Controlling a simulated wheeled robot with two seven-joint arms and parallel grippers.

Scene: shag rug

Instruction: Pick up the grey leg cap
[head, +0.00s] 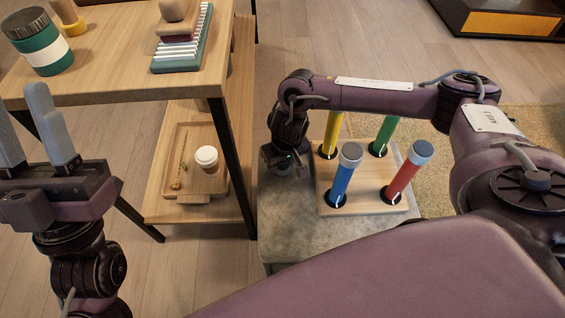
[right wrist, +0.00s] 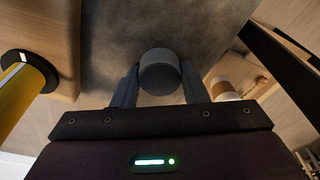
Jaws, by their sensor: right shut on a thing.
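The grey leg cap (right wrist: 160,70) is a short round cylinder, seen between the two fingers of my right gripper (right wrist: 160,86) in the right wrist view. The fingers touch it from both sides. In the head view my right gripper (head: 284,166) points down beside the wooden base, over the left part of the grey block; its fingers and the cap are hidden there. My left gripper (head: 32,140) is at the left edge, fingers up and apart, empty.
A wooden base (head: 365,204) on a grey block (head: 300,238) holds upright yellow, green, blue (head: 341,182) and red (head: 401,178) legs. The blue and red tops are grey. A wooden table (head: 110,75) with a green jar (head: 42,45) stands left; its lower shelf holds a tray (head: 177,130) and cup (head: 207,159).

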